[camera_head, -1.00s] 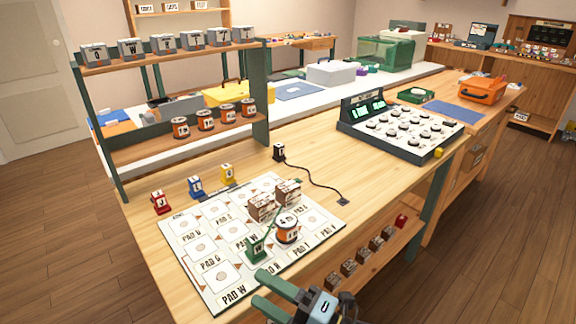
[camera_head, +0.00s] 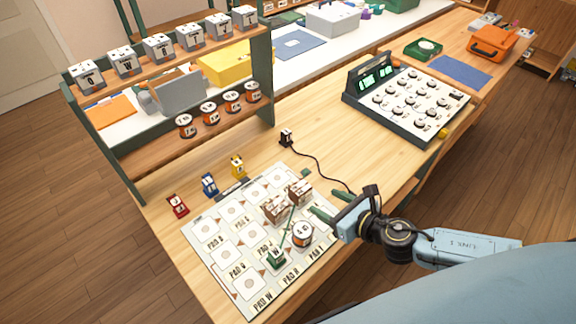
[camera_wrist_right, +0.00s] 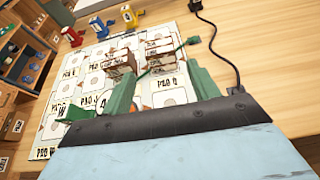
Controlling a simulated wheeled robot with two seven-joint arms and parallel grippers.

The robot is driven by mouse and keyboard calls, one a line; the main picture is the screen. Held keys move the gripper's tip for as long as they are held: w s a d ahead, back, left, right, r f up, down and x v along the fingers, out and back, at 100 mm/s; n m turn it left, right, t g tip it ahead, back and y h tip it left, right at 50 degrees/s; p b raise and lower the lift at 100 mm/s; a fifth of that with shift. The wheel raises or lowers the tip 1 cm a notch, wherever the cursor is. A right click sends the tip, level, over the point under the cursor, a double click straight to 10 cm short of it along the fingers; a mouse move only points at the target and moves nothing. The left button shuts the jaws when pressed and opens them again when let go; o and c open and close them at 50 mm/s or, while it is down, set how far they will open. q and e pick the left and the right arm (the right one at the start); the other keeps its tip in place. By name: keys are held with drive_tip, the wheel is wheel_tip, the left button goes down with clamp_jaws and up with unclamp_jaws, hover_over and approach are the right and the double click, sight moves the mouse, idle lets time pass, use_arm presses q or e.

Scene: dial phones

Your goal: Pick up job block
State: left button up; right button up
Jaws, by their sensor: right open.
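Two brown blocks with white labels stand close together on the white pad board (camera_head: 213,255). The nearer-left brown block (camera_head: 275,210) and the other brown block (camera_head: 299,193) also show in the wrist view (camera_wrist_right: 118,62) (camera_wrist_right: 160,50). I cannot tell which one is the job block. An orange-and-white can (camera_head: 302,234) and a green piece (camera_head: 276,258) with a thin green line stand in front of them. My right gripper (camera_head: 316,198) is open and empty, just right of the blocks, its fingers pointing at them. My left gripper is not in view.
Red (camera_head: 178,206), blue (camera_head: 209,185) and yellow (camera_head: 237,166) pieces stand behind the board. A black plug block (camera_head: 286,138) trails a cable to the right. A button console (camera_head: 410,105) stands farther right. A shelf rack (camera_head: 119,165) holds grey blocks and cans.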

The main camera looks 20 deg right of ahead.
sight(302, 189)
drive_tip(key=shift+w+a, duration=0.1)
drive_tip(key=shift+w, duration=0.4)
drive_tip(key=x, duration=1.2)
drive_tip(key=shift+b, duration=0.35)
drive_tip(key=shift+c, duration=0.3)
drive_tip(key=c, duration=0.7)
